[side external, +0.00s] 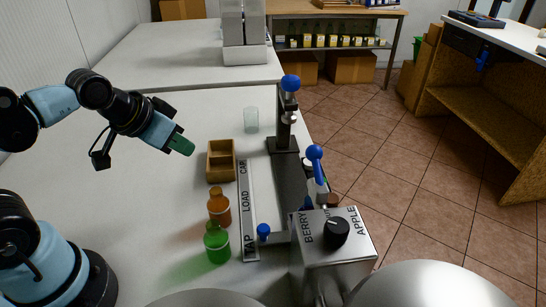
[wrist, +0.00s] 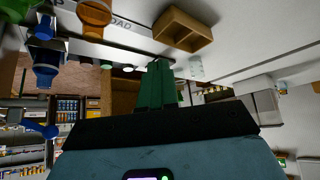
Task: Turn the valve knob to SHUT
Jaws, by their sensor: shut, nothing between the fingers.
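A round black knob (side external: 336,233) sits on top of a grey metal box (side external: 335,262) lettered BERRY and APPLE. A small pale mark shows at the knob's upper-left edge; I see no SHUT lettering. A blue-handled tap lever (side external: 315,154) stands just behind the box. My gripper (side external: 181,145) has green fingers and hangs above the white table, left of the small wooden box and well away from the knob. In the wrist view the green fingers (wrist: 158,88) are together and empty. The black knob is not identifiable there.
An open wooden box (side external: 220,162), an orange bottle (side external: 219,207) and a green bottle (side external: 216,243) stand beside a strip lettered TAP, LOAD, CAP. A blue-topped press (side external: 286,132) and a clear cup (side external: 251,120) stand farther back. Open table (side external: 140,190) lies left of the bottles.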

